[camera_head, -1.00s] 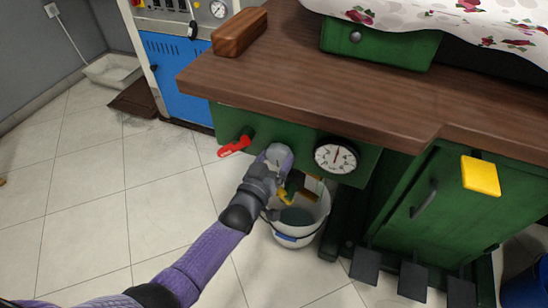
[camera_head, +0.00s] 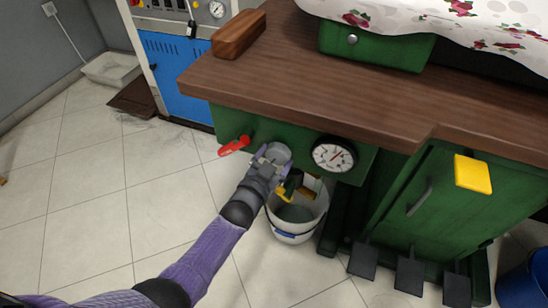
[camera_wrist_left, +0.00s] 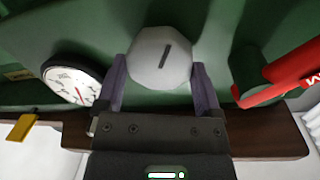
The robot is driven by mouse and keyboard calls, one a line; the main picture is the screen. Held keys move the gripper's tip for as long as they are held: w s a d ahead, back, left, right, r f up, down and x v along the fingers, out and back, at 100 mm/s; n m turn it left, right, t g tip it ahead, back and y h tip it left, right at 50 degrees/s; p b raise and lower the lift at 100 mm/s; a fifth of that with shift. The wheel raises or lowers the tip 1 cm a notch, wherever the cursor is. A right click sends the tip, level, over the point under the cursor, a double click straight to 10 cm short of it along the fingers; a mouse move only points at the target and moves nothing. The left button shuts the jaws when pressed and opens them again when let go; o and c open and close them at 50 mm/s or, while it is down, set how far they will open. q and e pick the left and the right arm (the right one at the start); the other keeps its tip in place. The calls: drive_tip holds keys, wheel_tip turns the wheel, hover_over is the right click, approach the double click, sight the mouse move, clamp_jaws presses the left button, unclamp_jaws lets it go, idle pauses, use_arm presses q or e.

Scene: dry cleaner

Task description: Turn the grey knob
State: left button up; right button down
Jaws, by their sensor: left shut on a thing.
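The grey knob (camera_wrist_left: 160,58) is faceted with a dark line on its face, and it is mounted on the green front panel under the brown worktop. In the head view the knob (camera_head: 277,152) sits between the red lever and the gauge, partly covered by my gripper. My left gripper (camera_head: 272,158) is shut on it; in the left wrist view a purple finger lies along each side of the knob, the gripper (camera_wrist_left: 160,88) facing the panel. The knob's line is tilted slightly from upright in that view. My right gripper is not in view.
A red lever (camera_head: 234,146) is left of the knob and a round gauge (camera_head: 334,155) right of it. A white bucket (camera_head: 296,232) with items stands below. Pedals (camera_head: 410,276) and a green cabinet door (camera_head: 425,210) are further right.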

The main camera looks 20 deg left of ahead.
use_arm(q)
drive_tip(key=shift+f, duration=0.1)
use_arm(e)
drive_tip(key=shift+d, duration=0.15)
use_arm(q)
drive_tip(key=o, duration=1)
drive_tip(key=shift+s, duration=0.15)
drive_tip(key=s+a+p, duration=0.1)
drive_tip(key=s+p, duration=0.4)
drive_tip(key=s, duration=0.4)
drive_tip(key=shift+s, duration=0.25)
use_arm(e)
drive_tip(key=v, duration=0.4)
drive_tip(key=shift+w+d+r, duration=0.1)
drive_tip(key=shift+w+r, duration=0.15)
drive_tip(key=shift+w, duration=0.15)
